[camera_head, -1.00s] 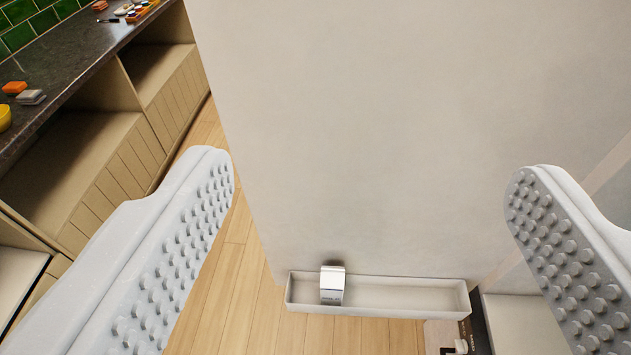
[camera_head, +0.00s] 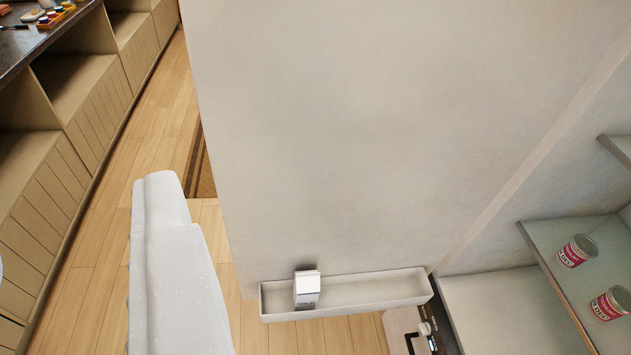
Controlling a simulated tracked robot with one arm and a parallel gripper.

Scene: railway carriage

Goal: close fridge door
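The fridge door (camera_head: 370,130) stands open as a large cream panel across the middle of the view, its inner face toward me. A shallow door tray (camera_head: 375,290) at its lower edge holds a small white carton (camera_head: 307,291). The fridge interior (camera_head: 500,300) is open on the right. My gripper (camera_head: 165,190) shows as a smooth white finger shape at lower left, in front of the floor, left of the door's free edge. No studded pad shows and I cannot make out a second finger, so its opening is unclear. I see no contact with the door.
Fridge shelves on the right hold red cans (camera_head: 578,250). A low cabinet (camera_head: 60,150) with open compartments runs along the left under a dark counter (camera_head: 25,45) with small items.

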